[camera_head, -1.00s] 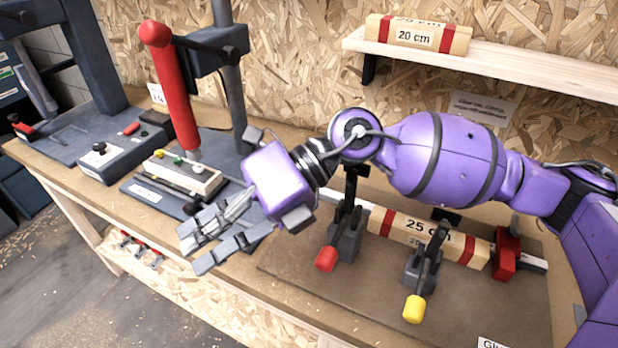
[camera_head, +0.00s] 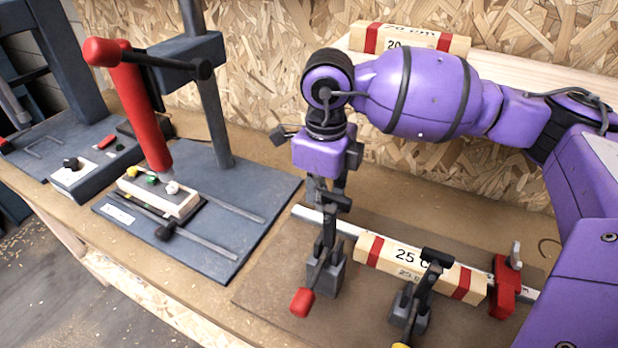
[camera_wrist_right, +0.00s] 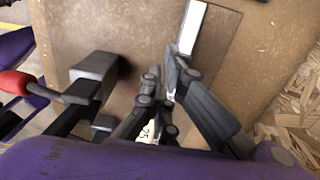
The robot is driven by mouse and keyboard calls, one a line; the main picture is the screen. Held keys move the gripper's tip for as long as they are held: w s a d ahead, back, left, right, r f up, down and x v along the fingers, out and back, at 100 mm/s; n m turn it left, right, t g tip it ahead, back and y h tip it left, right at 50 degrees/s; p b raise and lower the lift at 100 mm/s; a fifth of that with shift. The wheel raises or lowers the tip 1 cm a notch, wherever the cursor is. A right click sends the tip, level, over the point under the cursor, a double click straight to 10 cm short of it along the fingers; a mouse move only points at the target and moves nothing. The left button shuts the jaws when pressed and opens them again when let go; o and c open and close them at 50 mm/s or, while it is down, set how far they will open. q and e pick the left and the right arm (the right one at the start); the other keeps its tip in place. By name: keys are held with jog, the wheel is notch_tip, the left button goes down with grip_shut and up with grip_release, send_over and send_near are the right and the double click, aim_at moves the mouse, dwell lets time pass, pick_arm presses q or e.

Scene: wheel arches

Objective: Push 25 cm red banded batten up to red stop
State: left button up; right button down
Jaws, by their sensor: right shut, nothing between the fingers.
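My right gripper (camera_head: 329,203) points down over the rail, left of the batten's left end and behind the red-handled clamp. It is shut and empty; its fingers also show in the right wrist view (camera_wrist_right: 165,82). I cannot tell whether they touch the batten. My left gripper is out of view.
A clamp with a red handle (camera_head: 302,302) and another black clamp (camera_head: 411,310) stand on the board in front of the rail. A 20 cm batten (camera_head: 452,43) lies on the shelf behind. A press with a red lever (camera_head: 138,110) stands at left.

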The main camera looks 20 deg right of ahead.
notch_tip(320, 180, down, 8)
jog(key=shift+w+r, duration=0.1)
jog(key=shift+r, duration=0.05)
jog(key=shift+s+d+r+p, duration=0.2)
jog(key=shift+s+d+p, duration=0.15)
jog(key=shift+s+d, duration=0.15)
jog(key=shift+s+d+r+p, duration=0.15)
jog(key=shift+s+d+p, duration=0.2)
jog(key=shift+s+d, duration=0.15)
jog(key=shift+s+d+f, duration=0.1)
jog(key=shift+s+d, duration=0.25)
jog(key=shift+s, duration=0.1)
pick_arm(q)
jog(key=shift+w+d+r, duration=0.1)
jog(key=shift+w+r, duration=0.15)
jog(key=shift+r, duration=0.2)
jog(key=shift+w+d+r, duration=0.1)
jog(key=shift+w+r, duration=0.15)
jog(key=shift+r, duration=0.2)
pick_arm(e)
jog(key=shift+f, duration=0.1)
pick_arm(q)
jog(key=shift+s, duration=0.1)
